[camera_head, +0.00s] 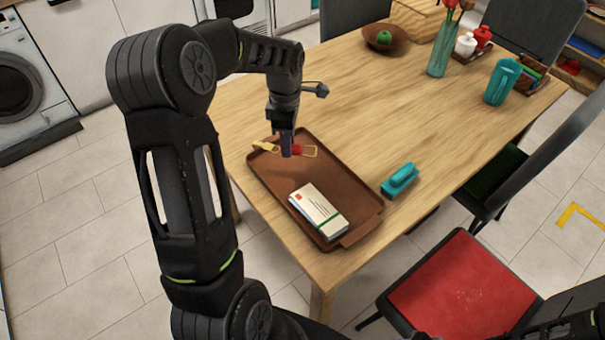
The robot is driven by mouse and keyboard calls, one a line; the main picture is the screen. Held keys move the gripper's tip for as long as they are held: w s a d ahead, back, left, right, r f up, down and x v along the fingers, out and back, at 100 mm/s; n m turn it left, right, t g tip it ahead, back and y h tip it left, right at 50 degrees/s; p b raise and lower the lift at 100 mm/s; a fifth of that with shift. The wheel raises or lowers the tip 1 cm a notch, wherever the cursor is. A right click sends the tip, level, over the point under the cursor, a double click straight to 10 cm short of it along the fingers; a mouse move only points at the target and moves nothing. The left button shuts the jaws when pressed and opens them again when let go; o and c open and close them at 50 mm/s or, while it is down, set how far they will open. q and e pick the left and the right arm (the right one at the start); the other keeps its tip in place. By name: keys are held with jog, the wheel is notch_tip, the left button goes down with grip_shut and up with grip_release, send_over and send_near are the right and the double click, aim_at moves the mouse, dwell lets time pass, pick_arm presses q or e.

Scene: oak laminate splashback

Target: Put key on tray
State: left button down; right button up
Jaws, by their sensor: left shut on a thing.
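The key (265,146) is yellow, with a red part and a pale yellow loop on the right side of my gripper. My left gripper (288,151) points down and is shut on the key, hiding its middle. The brown tray (270,178) lies on the wooden table near its left edge. The key is over the far end of the tray; I cannot tell whether it touches the tray. My right gripper is not in view.
A bundle of envelopes (318,209) with a green band lies on the tray's near half. A teal brush-like object (400,180) is right of the tray. A bowl (385,39), vase (441,50) and teal jug (502,82) stand farther back. The table's middle is clear.

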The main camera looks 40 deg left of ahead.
pick_arm(q)
send_over(289, 174)
notch_tip(289, 174, down, 5)
jog(key=shift+f+p, duration=0.1)
jog(key=shift+p, duration=0.2)
notch_tip(289, 174, down, 3)
jog(key=shift+f+p, duration=0.15)
jog(key=shift+p, duration=0.2)
jog(key=shift+f, duration=0.2)
jog(key=shift+f, duration=0.25)
jog(key=c, duration=1.1)
grip_release()
jog(key=shift+r, duration=0.1)
jog(key=shift+c, duration=0.2)
jog(key=shift+r, duration=0.1)
notch_tip(289, 174, up, 12)
jog(key=shift+r+b, duration=0.1)
jog(key=shift+b, duration=0.55)
